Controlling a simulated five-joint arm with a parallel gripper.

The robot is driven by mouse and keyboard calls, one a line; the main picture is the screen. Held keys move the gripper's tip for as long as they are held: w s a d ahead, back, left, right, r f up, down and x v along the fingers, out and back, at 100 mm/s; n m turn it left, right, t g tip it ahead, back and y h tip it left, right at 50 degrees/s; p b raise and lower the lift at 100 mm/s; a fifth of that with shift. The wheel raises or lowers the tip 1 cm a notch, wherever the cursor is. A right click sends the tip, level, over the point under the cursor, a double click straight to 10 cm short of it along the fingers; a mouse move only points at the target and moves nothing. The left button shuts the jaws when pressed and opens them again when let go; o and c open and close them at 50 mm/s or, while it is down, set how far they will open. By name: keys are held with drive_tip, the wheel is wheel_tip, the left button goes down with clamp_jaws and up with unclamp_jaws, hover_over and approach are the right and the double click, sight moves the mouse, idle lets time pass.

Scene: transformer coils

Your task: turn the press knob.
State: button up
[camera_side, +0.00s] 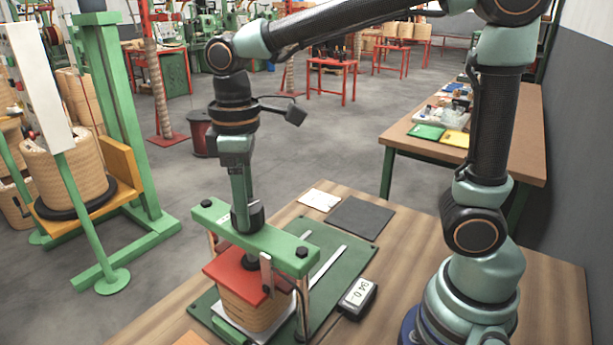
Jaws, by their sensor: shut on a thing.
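The press has a green crossbeam (280,246) on metal posts, above a dark green base plate (335,272). A red pressure plate (228,272) lies on a tan wound coil (243,305) under the crossbeam. The dark press knob (258,217) is at the crossbeam's middle, mostly hidden by my gripper. My gripper (245,208) points straight down from above and is shut on the knob. The fingertips are partly hidden against the dark knob, so their exact hold does not show.
A small display box (357,298) stands right of the press. A dark mat (360,219) and a white card (319,200) lie behind it on the wooden table (540,303). A green stand (118,140) with a large coil is at the left.

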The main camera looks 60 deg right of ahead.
drive_tip(key=m, duration=0.4)
drive_tip(key=shift+r+m, duration=0.1)
drive_tip(key=shift+m, duration=2.1)
drive_tip(key=o, duration=1.4)
wheel_tip(320, 180, up, 12)
drive_tip(key=shift+r, duration=0.1)
drive_tip(key=shift+d, duration=0.1)
